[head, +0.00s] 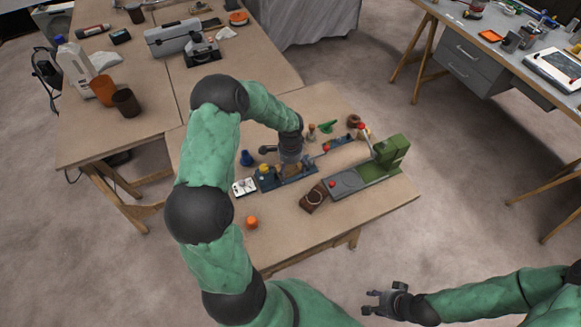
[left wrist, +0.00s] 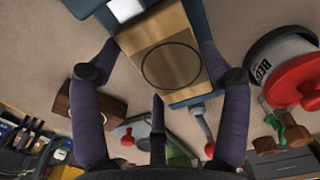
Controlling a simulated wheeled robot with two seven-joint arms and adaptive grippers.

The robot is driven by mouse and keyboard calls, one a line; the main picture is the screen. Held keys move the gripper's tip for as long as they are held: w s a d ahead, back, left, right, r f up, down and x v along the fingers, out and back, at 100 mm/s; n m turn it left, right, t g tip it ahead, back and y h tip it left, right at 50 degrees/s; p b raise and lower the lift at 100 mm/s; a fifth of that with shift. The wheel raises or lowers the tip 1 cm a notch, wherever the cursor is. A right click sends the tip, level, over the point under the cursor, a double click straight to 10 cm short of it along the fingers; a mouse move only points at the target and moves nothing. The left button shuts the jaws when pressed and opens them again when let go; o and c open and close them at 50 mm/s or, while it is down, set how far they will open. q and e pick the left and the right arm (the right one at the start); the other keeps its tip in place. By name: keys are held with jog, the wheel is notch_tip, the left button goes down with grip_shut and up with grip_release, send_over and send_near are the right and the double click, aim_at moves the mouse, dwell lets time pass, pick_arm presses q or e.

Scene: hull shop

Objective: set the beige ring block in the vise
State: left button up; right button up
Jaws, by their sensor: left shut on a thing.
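The beige ring block (left wrist: 165,52), with a dark circle on its face, is between the fingers of my left gripper (left wrist: 160,62) in the left wrist view. In the head view my left gripper (head: 290,163) points down over the blue vise (head: 268,181) and hides the block. In the left wrist view blue vise parts (left wrist: 196,22) show around the block's edges. I cannot tell whether the block touches the vise bed. My right gripper (head: 376,301) looks open and empty, off the table at the bottom.
A dark brown ring block (head: 313,198) lies right of the vise, beside a green-and-grey machine (head: 365,176). A blue piece (head: 246,158) and several small items surround the vise. The front table area is mostly clear.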

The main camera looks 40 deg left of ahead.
aim_at(291, 169)
pick_arm(q)
jog(key=o, duration=0.9)
notch_tip(291, 169, up, 11)
jog(key=p, duration=0.7)
jog(key=shift+p, duration=0.35)
jog(key=shift+f, duration=0.1)
